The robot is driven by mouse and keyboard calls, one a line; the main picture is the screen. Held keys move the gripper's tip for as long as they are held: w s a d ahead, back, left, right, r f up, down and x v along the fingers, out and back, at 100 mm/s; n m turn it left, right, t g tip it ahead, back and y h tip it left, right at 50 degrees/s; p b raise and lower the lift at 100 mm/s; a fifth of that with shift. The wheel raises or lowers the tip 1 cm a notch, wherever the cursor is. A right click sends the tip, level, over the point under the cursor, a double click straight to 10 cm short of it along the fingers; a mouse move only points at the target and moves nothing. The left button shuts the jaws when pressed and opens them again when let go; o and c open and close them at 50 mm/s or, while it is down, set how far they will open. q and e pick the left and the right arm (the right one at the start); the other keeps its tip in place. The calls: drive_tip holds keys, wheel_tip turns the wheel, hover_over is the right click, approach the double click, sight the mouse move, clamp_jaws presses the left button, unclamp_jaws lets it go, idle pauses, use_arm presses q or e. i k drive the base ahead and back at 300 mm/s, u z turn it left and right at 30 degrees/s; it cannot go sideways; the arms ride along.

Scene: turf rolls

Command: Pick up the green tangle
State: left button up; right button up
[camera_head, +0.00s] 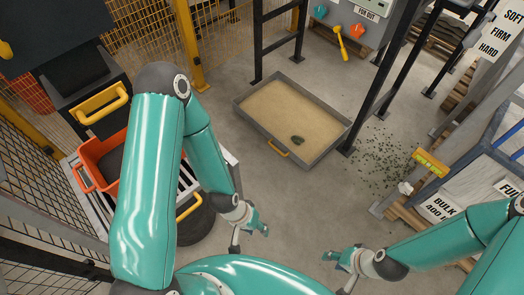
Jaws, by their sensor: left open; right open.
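A small dark green tangle (298,140) lies on the sand in a shallow grey tray (240,105) on the floor. It is near the tray's front side, above the yellow handle. My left gripper (257,231) is open and empty, below and left of the tray. My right gripper (335,255) is open and empty, below and right of the tray. Both are apart from the tangle.
An orange bin (88,178) stands on a slatted rack at the left. Black posts (388,75) rise beside the tray. Green scraps (385,160) litter the floor at the right, near a pallet and a bulk bag. Floor between grippers and tray is clear.

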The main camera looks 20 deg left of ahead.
sight(296, 140)
drive_tip(key=z, duration=0.3)
drive_tip(key=k, duration=0.2)
drive_tip(key=u, duration=1.45)
drive_tip(key=i, duration=0.1)
drive_tip(key=z, duration=3.1)
drive_tip(key=i, duration=1.15)
drive_tip(key=z, duration=1.3)
drive_tip(key=i, duration=0.2)
drive_tip(key=u, duration=4.4)
drive_tip(key=i, duration=0.75)
drive_tip(key=u, duration=0.15)
